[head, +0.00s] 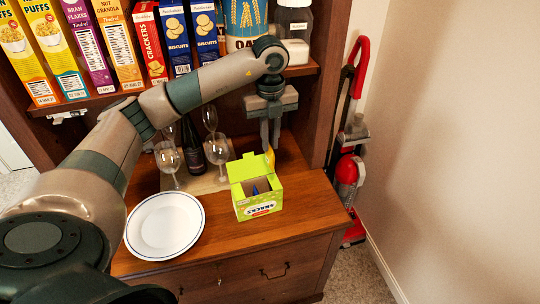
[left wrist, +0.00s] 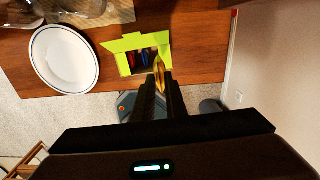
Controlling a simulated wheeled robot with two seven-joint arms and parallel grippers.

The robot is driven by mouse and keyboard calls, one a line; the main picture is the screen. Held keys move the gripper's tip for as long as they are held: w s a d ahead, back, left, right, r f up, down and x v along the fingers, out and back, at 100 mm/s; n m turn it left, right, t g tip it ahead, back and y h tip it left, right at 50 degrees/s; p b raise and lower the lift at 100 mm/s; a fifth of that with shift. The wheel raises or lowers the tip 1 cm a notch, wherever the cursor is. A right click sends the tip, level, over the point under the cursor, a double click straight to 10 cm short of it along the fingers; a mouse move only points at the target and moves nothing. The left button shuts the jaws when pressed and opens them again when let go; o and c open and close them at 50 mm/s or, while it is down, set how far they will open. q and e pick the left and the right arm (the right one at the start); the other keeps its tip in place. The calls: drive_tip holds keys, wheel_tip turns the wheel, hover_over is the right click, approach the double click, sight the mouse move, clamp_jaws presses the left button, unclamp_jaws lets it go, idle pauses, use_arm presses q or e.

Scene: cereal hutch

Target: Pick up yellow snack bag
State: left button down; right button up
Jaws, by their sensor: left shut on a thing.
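My left gripper (head: 270,143) is shut on the yellow snack bag (head: 270,156), at the right rear edge of the green snack box. In the left wrist view the yellow bag (left wrist: 159,73) stands edge-on between the fingertips (left wrist: 161,82), beside the open box. The green snack box (head: 257,207) sits on the wooden counter with its flap up. Inside it a blue bag (head: 255,190) shows; the left wrist view shows blue and red bags (left wrist: 145,57). I cannot tell how far the yellow bag is clear of the box. My right gripper is not in view.
A white plate (head: 165,226) lies left of the box. Wine glasses (head: 168,158) and a dark bottle (head: 193,150) stand behind it on a board. Cereal boxes (head: 117,45) fill the shelf above. A red vacuum (head: 347,172) stands right of the hutch.

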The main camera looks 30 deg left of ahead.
use_arm(q)
drive_tip(key=shift+r, duration=0.4)
idle(0.3)
